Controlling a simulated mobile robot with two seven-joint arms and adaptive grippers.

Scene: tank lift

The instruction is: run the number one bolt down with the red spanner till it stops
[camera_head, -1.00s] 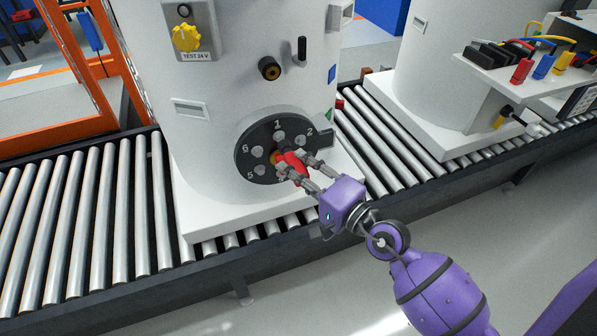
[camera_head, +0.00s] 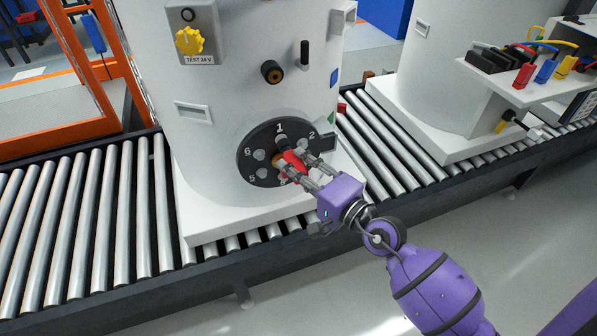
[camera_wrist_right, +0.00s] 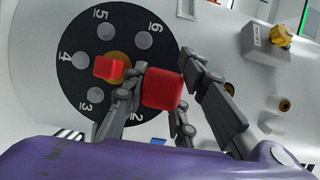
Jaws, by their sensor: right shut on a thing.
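The dark round plate (camera_head: 249,166) on the front of the white tank (camera_head: 225,130) carries a ring of numbered grey bolts. My right gripper (camera_head: 302,166) is shut on the red spanner (camera_head: 293,159), in front of the plate. A dark end of the spanner lies over the number one bolt's place, just under the numeral 1; whether it is seated cannot be told. In the right wrist view the red spanner (camera_wrist_right: 162,89) sits between the fingers and hides that bolt. Another red piece (camera_wrist_right: 108,67) shows by the brass hub (camera_wrist_right: 122,62). My left gripper is out of view.
The tank stands on a roller conveyor (camera_head: 95,220). Above the plate are a yellow knob (camera_head: 189,41), a brass-ringed port (camera_head: 271,72) and a black handle (camera_head: 304,53). A second tank (camera_head: 440,80) with a shelf of coloured plugs stands right. Floor in front is clear.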

